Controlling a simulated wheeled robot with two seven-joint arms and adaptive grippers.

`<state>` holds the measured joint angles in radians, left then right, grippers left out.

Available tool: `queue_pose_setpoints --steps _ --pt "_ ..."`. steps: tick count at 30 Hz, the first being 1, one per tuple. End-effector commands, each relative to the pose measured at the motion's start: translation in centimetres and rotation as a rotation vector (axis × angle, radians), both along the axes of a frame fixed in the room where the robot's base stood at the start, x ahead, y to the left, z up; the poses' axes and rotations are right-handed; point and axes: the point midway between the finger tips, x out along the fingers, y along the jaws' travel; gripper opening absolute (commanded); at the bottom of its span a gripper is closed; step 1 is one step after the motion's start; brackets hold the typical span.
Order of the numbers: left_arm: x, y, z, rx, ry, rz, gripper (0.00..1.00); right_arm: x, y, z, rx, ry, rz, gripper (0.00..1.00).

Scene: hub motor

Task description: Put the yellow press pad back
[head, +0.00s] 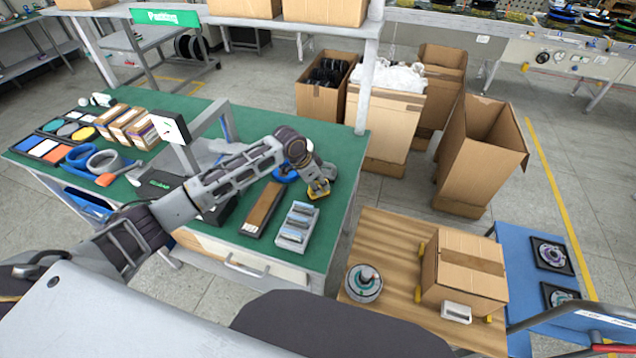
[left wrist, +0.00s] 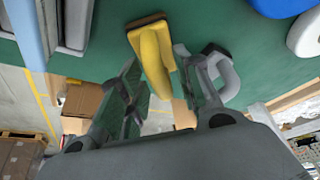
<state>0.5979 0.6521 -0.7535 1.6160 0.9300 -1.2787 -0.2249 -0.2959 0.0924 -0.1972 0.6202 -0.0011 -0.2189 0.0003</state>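The yellow press pad (head: 319,194) is at the right edge of the green table, under my left gripper (head: 318,182). In the left wrist view the yellow press pad (left wrist: 151,48) has a dark brown end face and a narrower yellow handle. The fingers of my left gripper (left wrist: 157,62) stand apart on either side of the handle, with gaps visible. I cannot tell whether either finger touches it. My right gripper is not in view.
On the green table (head: 345,150), a grey slotted holder (head: 297,226) and a brown-topped block (head: 262,209) are near my left gripper. A wooden table (head: 390,235) with a cardboard box (head: 465,268) stands at the right. Open cartons (head: 480,150) stand behind.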

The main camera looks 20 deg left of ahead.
Motion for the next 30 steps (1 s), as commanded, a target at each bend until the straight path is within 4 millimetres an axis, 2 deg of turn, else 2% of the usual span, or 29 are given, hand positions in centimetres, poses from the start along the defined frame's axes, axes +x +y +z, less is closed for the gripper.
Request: queue_pose_setpoints --steps 11,17,30 --pt "0.0 0.0 0.2 0.001 -0.001 0.000 0.37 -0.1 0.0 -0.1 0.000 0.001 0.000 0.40" --pt "-0.2 0.3 1.1 0.001 -0.001 0.001 0.37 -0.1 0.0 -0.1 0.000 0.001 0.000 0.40" --pt "-1.8 1.9 6.6 0.001 -0.002 0.001 0.37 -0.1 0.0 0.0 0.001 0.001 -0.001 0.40"
